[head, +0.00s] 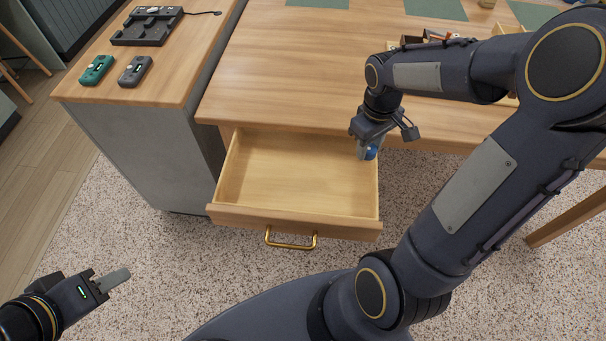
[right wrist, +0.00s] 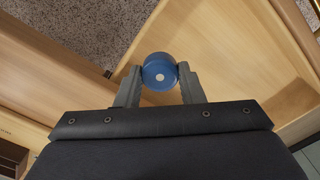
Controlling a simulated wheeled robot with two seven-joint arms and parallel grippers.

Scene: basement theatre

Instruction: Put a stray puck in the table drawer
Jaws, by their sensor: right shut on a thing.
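The blue puck (head: 371,153) is held between the fingertips of my right gripper (head: 366,150). In the right wrist view the puck (right wrist: 159,72) shows as a blue disc with a pale centre dot, a finger on each side. The table drawer (head: 290,212) is pulled open, with a brass handle, and its visible inside is bare. In the head view the right gripper and puck appear at the drawer's back right corner, near its right wall; their height above it is unclear. My left gripper (head: 113,281) is at the lower left, away from the drawer; its jaw gap is not clear.
The table (head: 290,60) stands behind the drawer, with green mats (head: 436,9) at its far side. A cabinet (head: 170,90) at left holds a green device (head: 97,70), a grey device (head: 135,71) and a black dock (head: 147,26). A table leg (head: 570,218) stands at right.

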